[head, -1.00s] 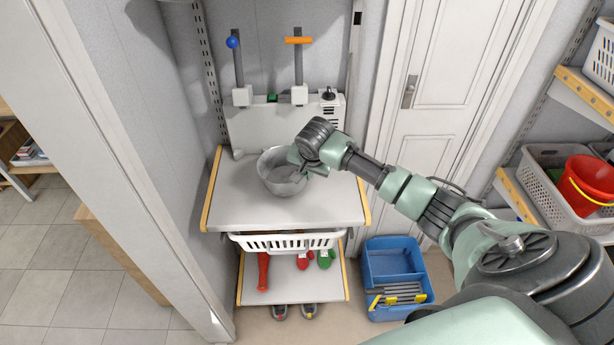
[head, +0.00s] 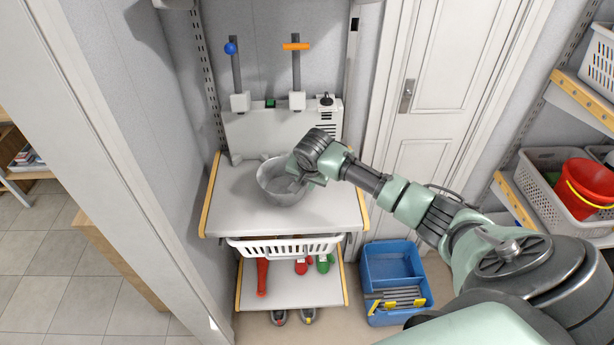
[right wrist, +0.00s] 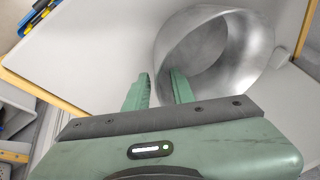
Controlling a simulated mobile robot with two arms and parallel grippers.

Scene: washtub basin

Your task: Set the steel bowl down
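The steel bowl (head: 277,190) stands upright on the grey worktop (head: 235,212). In the right wrist view the bowl (right wrist: 235,50) shows its open top and shiny inner wall. My right gripper (head: 304,177) is at the bowl's right rim in the head view, partly covering that side. In the right wrist view my right gripper (right wrist: 160,90) has its two green fingers apart, one overlapping the bowl's inside and one outside its rim. A gap shows between the fingers, and they do not look clamped on the wall. My left gripper is not in view.
A white panel with two posts (head: 270,130) stands behind the worktop. Below hang a white basket (head: 285,246) and a lower shelf (head: 290,292) with red and green items. A blue toolbox (head: 390,270) is on the floor. The worktop left of the bowl is clear.

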